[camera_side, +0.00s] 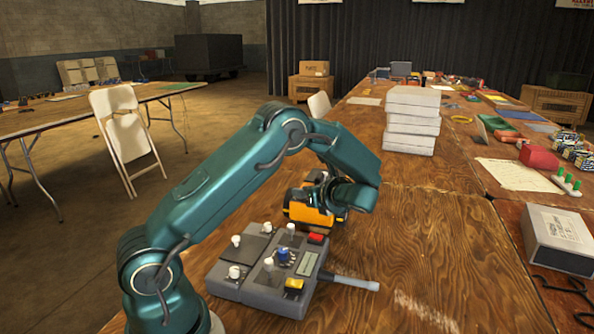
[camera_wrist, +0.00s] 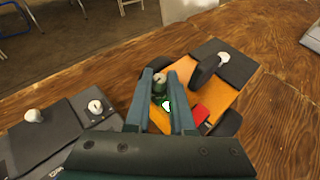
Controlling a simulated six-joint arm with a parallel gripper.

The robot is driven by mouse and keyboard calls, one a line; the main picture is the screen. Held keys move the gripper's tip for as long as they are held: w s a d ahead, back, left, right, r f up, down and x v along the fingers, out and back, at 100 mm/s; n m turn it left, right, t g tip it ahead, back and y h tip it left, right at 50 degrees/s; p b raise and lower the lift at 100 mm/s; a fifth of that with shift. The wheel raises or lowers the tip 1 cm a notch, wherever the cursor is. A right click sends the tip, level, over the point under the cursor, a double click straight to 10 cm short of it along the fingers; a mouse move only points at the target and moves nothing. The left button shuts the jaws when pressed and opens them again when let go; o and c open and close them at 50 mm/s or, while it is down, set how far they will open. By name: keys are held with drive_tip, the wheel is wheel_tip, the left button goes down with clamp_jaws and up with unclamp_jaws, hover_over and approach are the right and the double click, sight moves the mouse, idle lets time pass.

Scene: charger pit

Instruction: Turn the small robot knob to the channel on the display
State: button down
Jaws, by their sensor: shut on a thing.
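The small robot (camera_side: 300,213) is an orange and black body standing on the table just behind the control box. In the wrist view the small robot (camera_wrist: 216,104) shows dark wheels, a red block and a dark plate with a white knob. My gripper (camera_wrist: 160,80) reaches down over it, its two teal fingers shut on a small dark green knob with a pale top (camera_wrist: 158,77). A white mark with green lies between the fingers. In the side view my arm hides the grasp. A grey display (camera_side: 308,263) is on the control box; its text is too small to read.
The grey control box (camera_side: 229,291) carries white knobs, a blue knob (camera_side: 283,255), a red button (camera_side: 316,238) and a yellow one (camera_side: 293,284). A grey rod (camera_side: 352,283) sticks out to its right. White boxes (camera_side: 411,120) are stacked behind.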

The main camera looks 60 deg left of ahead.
drive_tip(key=shift+w+n, duration=0.1)
drive_tip(key=shift+n, duration=0.2)
drive_tip(key=shift+w+a+n+g, duration=0.1)
drive_tip(key=shift+w+n+g, duration=0.1)
drive_tip(key=shift+n+g, duration=1.5)
drive_tip(key=shift+n+g+h, duration=0.3)
drive_tip(key=shift+g+h, duration=0.1)
drive_tip(key=shift+g, duration=0.6)
drive_tip(key=c, duration=0.8)
unclamp_jaws()
drive_tip(key=shift+o, duration=0.2)
drive_tip(key=shift+v, duration=2)
drive_tip(key=shift+w+d+r, duration=0.1)
drive_tip(key=shift+d+r, duration=0.15)
drive_tip(key=shift+d, duration=0.25)
